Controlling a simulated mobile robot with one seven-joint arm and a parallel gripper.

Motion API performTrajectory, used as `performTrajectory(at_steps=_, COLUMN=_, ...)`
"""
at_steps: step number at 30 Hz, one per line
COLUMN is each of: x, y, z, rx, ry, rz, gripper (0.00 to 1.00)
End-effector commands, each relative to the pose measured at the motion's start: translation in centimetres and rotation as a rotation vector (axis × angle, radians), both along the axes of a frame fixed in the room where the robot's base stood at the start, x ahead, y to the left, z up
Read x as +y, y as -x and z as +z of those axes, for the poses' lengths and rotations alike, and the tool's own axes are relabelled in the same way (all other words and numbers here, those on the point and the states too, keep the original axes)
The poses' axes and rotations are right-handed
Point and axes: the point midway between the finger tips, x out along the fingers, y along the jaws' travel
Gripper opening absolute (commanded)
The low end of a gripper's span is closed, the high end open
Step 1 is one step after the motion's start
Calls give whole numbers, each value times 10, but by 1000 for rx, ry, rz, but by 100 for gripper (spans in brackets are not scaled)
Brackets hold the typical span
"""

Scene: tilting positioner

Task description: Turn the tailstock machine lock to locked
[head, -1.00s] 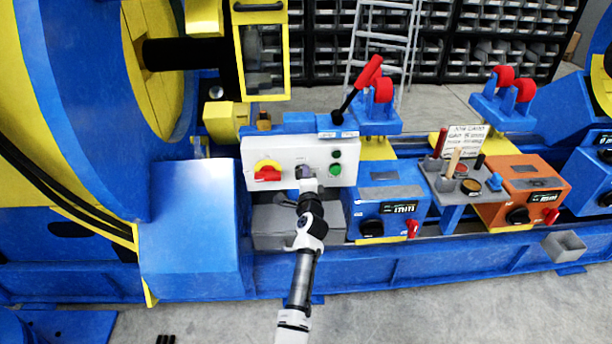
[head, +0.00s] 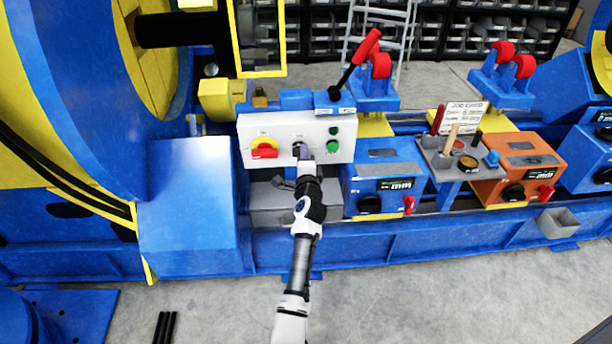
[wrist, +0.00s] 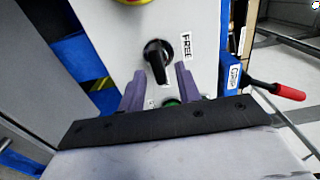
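A white control panel (head: 275,156) stands on the blue machine. A black rotary knob (wrist: 158,54) sits on it, with a FREE label (wrist: 187,45) to its right in the wrist view. The knob's grip runs roughly up and down in that view, not toward FREE. In the head view my gripper (head: 304,157) is at the panel's middle and partly hides the knob.
A red-and-yellow switch (head: 264,149) is at the panel's left and a green button (head: 332,146) at its right. A red-handled lever (head: 357,61) rises behind the panel's right side. A blue box (head: 384,183) with a display stands to the right.

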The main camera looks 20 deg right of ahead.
Motion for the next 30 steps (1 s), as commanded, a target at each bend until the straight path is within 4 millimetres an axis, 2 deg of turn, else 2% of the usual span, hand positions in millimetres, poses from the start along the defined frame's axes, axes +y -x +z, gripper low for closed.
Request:
performTrajectory(at_steps=9, x=19, y=62, z=-1, rx=3, ry=3, rz=2, gripper=34)
performTrajectory(at_steps=15, x=27, y=93, z=-2, rx=3, ry=1, rz=2, gripper=34)
performTrajectory(at_steps=21, x=32, y=108, z=-1, rx=3, ry=0, rz=1, gripper=34)
performTrajectory(at_steps=30, x=33, y=111, z=0, rx=1, ry=0, rz=2, gripper=34)
